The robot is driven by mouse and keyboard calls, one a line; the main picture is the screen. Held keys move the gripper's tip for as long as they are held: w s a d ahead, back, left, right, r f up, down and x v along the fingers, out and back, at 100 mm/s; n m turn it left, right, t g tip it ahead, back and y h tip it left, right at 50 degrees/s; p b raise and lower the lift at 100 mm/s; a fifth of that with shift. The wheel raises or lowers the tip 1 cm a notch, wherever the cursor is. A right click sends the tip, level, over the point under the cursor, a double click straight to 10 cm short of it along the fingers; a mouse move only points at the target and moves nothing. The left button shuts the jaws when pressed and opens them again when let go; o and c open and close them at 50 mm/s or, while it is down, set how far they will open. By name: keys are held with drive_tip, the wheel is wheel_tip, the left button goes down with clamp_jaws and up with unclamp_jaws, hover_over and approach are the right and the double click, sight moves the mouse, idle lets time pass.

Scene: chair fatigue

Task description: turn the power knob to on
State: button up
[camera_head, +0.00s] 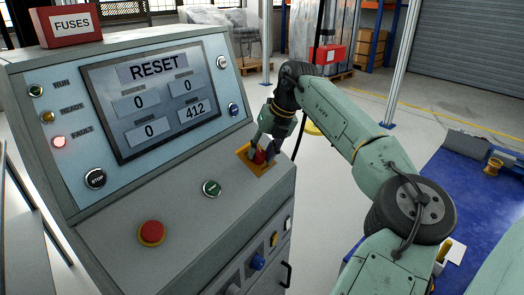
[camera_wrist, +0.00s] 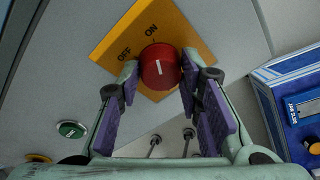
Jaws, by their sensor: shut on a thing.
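The red power knob (camera_wrist: 160,66) sits on a yellow plate (camera_wrist: 112,42) printed with OFF and ON. A short white line on the knob's face runs nearly straight up in the wrist view, roughly toward the ON side. My gripper (camera_wrist: 161,74) is shut on the knob, one fingertip on each side. In the head view the knob (camera_head: 259,157) shows small at the right end of the console's sloped top, with my gripper (camera_head: 262,148) over it and partly hiding the plate (camera_head: 243,152).
A green button (camera_head: 212,188) and a red mushroom button (camera_head: 151,233) share the sloped top. A FUSES box (camera_head: 68,26) stands on top. A blue-topped table (camera_head: 455,190) is at right.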

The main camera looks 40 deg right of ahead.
drive_tip(key=o, duration=1.2)
drive_tip(key=shift+c, duration=0.2)
drive_tip(key=v, duration=1.2)
